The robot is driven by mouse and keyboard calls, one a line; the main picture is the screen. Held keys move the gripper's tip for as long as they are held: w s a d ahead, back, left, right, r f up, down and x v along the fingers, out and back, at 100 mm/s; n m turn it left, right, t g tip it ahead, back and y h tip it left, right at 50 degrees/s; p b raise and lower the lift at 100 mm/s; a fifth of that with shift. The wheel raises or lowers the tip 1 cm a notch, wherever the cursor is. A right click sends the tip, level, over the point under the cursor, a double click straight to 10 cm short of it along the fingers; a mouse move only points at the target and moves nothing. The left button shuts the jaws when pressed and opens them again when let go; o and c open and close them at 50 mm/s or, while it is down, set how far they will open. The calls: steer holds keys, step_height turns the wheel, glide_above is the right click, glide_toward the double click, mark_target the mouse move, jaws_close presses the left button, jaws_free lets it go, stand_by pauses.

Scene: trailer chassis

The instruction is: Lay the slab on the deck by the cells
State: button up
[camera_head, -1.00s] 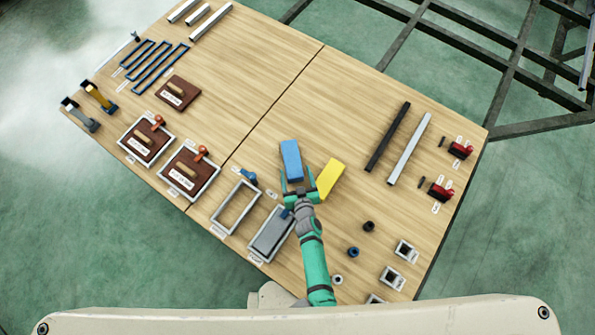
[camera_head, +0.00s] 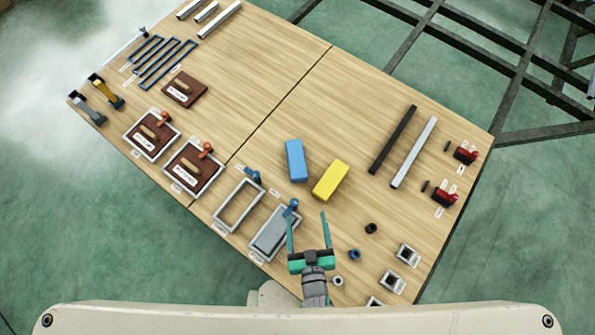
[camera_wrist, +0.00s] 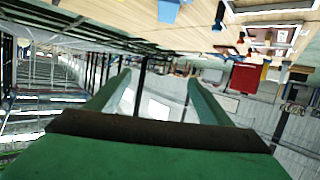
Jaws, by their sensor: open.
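Several flat plates could be the slab, and I cannot tell which is meant. A dark red plate with a wooden handle (camera_head: 184,89) lies bare on the wooden tabletop (camera_head: 262,55). Two similar plates sit in pale frames (camera_head: 152,135) (camera_head: 193,169). A grey plate (camera_head: 270,234) lies in another frame. A blue block (camera_head: 296,160) and a yellow block (camera_head: 330,180) lie side by side, apart, mid-table. My gripper (camera_head: 307,215) is open and empty, below the blocks and right of the grey plate. Its spread fingers also show in the wrist view (camera_wrist: 157,78).
An empty pale frame (camera_head: 237,206) lies left of the grey plate. A black bar (camera_head: 392,140) and a silver bar (camera_head: 414,152) lie to the right. Small sockets (camera_head: 407,255) and red clamps (camera_head: 445,196) line the right side. The upper middle is clear.

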steer(key=s+a+r+m, duration=0.1)
steer(key=s+r, duration=0.2)
steer(key=r, duration=0.5)
steer(key=s+a+r+m+h, duration=0.1)
steer(key=s+r, duration=0.3)
steer(key=r, duration=0.5)
steer(key=shift+a+t+h, duration=0.3)
steer(key=shift+a+t, duration=0.05)
steer(key=shift+t, duration=0.05)
